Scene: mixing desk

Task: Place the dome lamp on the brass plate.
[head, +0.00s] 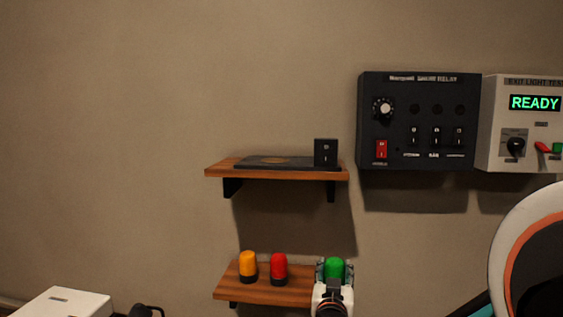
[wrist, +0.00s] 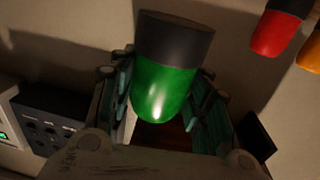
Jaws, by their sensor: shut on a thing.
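A green dome lamp (head: 334,267) with a dark base is in my gripper (head: 333,284), at the right end of the lower shelf. In the wrist view the green lamp (wrist: 166,88) sits between the two fingers, which are closed on its sides. I cannot tell whether its base still touches the shelf; my gripper hides it in the head view.
An orange lamp (head: 247,264) and a red lamp (head: 279,267) stand to the left on the lower shelf (head: 263,294). A black rocker switch (head: 325,152) stands right of the plate on the upper shelf (head: 223,171). A dark relay box (head: 400,95) hangs right of the shelves.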

